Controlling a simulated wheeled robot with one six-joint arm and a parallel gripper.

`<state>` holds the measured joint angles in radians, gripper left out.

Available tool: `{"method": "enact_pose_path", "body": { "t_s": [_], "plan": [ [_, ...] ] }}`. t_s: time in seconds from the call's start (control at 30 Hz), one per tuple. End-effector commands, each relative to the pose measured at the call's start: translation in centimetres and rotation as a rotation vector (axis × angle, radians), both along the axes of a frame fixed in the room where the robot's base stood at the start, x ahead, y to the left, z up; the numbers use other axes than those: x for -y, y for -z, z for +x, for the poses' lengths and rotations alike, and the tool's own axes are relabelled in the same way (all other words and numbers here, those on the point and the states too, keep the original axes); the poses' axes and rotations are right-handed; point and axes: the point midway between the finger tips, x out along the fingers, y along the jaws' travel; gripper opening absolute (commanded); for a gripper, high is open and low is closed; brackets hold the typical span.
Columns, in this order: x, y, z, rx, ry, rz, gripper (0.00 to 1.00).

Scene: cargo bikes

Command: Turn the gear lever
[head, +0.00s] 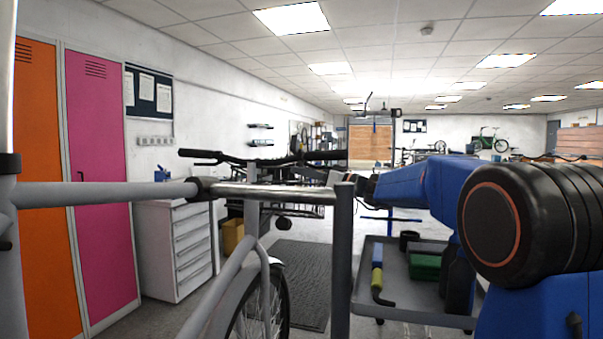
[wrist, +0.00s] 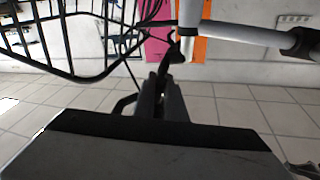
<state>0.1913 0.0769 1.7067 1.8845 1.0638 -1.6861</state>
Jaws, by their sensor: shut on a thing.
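In the wrist view the two dark fingers of my gripper (wrist: 160,92) are close together, shut on a small black part that I take to be the gear lever (wrist: 174,54). Most of it is hidden between the fingers. Its visible end lies just below a pale grey tube. The lever cannot be made out there.
Grey bike tubes (head: 270,192) cross close in front of me. A black rack (wrist: 75,40) and cables show in the wrist view. A grey tray (head: 395,302) with tools is below my arm. Lockers (head: 100,180) and a drawer cabinet (head: 175,250) stand left.

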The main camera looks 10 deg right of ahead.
Motion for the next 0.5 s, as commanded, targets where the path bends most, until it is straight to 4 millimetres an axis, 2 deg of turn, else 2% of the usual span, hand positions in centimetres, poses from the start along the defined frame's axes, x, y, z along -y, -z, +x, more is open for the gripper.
{"method": "enact_pose_path", "body": {
  "t_s": [0.5],
  "plan": [
    [0.19, 0.17, 0.31, 0.045, -0.001, -0.027, 0.0]
  ]
}}
